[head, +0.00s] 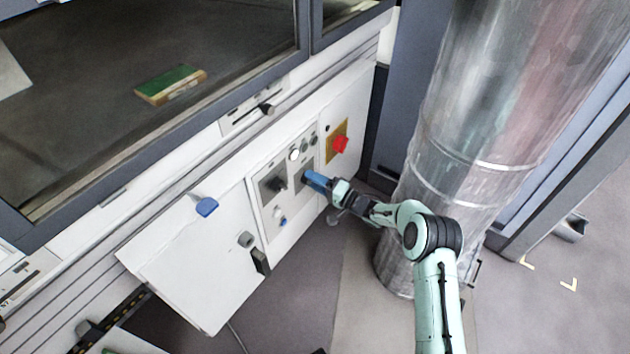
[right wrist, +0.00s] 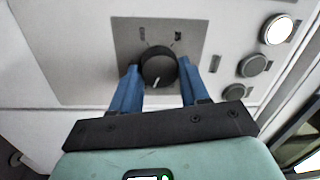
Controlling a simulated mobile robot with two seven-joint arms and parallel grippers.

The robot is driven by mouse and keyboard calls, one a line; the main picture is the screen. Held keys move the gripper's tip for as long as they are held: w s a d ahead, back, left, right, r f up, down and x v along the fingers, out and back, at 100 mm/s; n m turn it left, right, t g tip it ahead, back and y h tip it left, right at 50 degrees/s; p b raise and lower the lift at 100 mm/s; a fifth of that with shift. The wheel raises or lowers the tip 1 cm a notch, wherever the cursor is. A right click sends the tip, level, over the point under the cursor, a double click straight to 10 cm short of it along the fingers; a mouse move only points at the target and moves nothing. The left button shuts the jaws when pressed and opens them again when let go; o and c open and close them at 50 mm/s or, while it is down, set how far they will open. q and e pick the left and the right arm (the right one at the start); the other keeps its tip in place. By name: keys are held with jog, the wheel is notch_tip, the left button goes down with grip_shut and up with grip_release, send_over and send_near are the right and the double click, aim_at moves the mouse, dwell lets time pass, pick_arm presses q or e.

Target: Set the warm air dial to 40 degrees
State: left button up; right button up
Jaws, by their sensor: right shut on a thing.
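A round black dial (right wrist: 158,68) with a white pointer line sits on a grey plate (right wrist: 125,38) in the right wrist view. The pointer line points down and slightly left in that view. Marks near the dial are too small to read. My right gripper (right wrist: 160,82) has its blue fingers on both sides of the dial and is shut on it. In the head view my right gripper (head: 310,177) reaches the white control panel and hides this dial. My left gripper is not in view.
A second black knob (head: 277,184) is left of my right gripper. A lit white button (head: 293,154) and a red switch on yellow (head: 340,144) are above. A blue-handled white door (head: 190,262) stands left; a large metal duct (head: 470,130) rises right.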

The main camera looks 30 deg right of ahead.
jog(key=shift+f+m, duration=0.1)
jog(key=shift+m, duration=0.8)
jog(key=o, duration=1.1)
jog(key=shift+c, duration=0.2)
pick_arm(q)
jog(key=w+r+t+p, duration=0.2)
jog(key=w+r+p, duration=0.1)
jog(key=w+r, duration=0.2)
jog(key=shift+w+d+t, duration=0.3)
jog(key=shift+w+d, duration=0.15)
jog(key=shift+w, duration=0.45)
pick_arm(e)
jog(key=v, duration=1.3)
jog(key=shift+s, duration=0.25)
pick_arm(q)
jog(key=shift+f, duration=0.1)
pick_arm(e)
jog(key=shift+f, duration=0.1)
